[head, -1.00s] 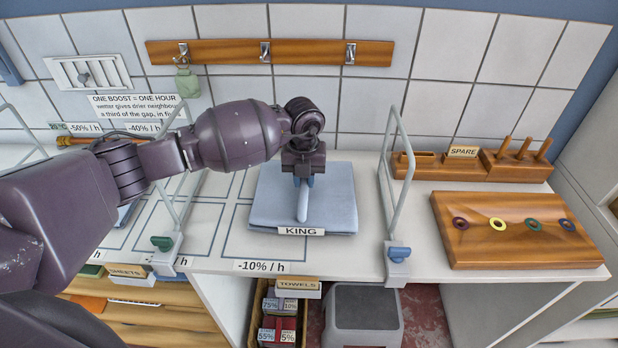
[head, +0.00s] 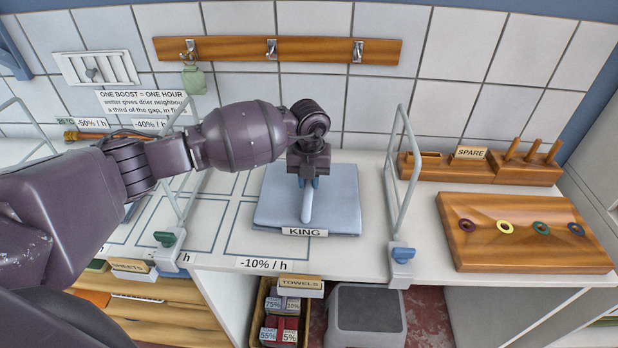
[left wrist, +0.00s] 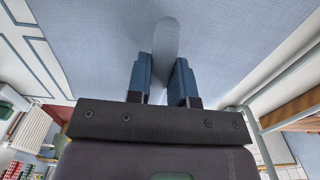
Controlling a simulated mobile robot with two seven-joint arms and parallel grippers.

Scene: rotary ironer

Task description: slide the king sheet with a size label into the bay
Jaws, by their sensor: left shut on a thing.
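The king sheet (head: 338,211) is a folded light-blue pad lying flat on the counter, with a white KING label on its front edge. A pale rounded ridge (head: 307,207) stands up along its middle. My left gripper (head: 308,184) points down over the sheet, its blue fingers on either side of the ridge, shut on it. In the left wrist view the ridge (left wrist: 166,45) runs between the fingers (left wrist: 160,85). The sheet covers part of an outlined bay (head: 240,228) behind the -10% / h label (head: 264,264). My right gripper is not in view.
Wire frames stand left (head: 180,205) and right (head: 396,200) of the sheet, clamped to the counter's front edge. A wooden board (head: 470,255) with several coloured rings and a SPARE rack (head: 440,170) lie at right. More outlined bays are at left, partly behind my arm.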

